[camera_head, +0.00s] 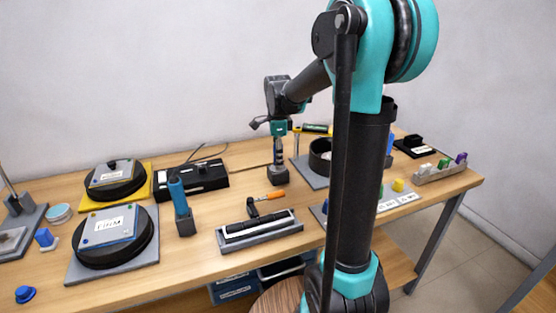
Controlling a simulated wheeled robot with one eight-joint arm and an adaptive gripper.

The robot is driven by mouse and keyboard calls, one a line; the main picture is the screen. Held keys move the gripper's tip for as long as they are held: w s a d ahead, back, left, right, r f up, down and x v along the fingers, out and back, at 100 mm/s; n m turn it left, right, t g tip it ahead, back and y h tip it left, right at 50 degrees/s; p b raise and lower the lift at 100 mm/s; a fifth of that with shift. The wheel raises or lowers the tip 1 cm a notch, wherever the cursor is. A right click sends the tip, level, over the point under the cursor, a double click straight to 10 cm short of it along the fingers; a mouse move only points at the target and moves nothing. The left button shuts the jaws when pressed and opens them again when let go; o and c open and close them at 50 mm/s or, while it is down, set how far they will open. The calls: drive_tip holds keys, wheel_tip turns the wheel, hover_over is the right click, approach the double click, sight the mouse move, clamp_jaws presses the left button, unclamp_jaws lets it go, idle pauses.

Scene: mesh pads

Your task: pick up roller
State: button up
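A small hand tool with an orange handle and a dark head, which looks like the roller (267,197), lies on the wooden table near the middle. Its head is too small to make out fully. My gripper (279,149) points down from the end of my arm, behind and slightly right of this tool in the picture. The gripper appears apart from the tool. It overlaps a dark upright object (279,176), and I cannot tell whether they touch. Its fingers are too small to show their opening.
A grey tray (262,239) with a long dark-and-white bar stands in front. Round black pads (115,247) lie farther left. My arm hides part of the right side, where small coloured blocks (440,173) stand.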

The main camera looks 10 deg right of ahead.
clamp_jaws()
drive_tip(key=shift+r, duration=0.1)
